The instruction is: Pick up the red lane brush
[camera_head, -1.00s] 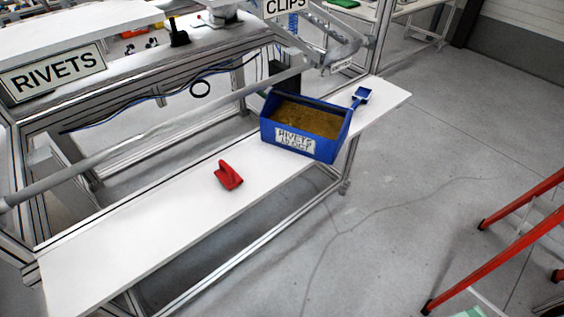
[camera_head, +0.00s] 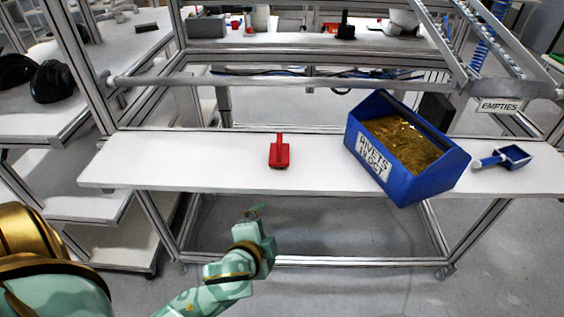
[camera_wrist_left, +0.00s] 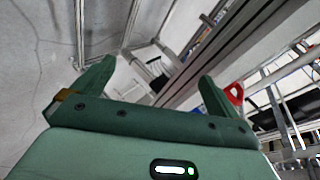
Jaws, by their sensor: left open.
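The red lane brush (camera_head: 279,152) lies on the white shelf (camera_head: 220,160) in the head view, near the shelf's middle, left of the blue bin. In the left wrist view a red piece (camera_wrist_left: 234,93), which looks like the brush, shows just right of the right finger. My left gripper (camera_head: 258,212) is in front of the shelf, below the brush in the picture and apart from it. In the left wrist view its two fingers (camera_wrist_left: 150,80) are wide apart with nothing between them. My right gripper is not in view.
A blue bin (camera_head: 437,182) labelled RIVETS, filled with brown bits, stands right of the brush. A blue scoop (camera_head: 503,158) lies at the shelf's right. A metal rail (camera_head: 290,82) runs behind the shelf. The shelf left of the brush is bare.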

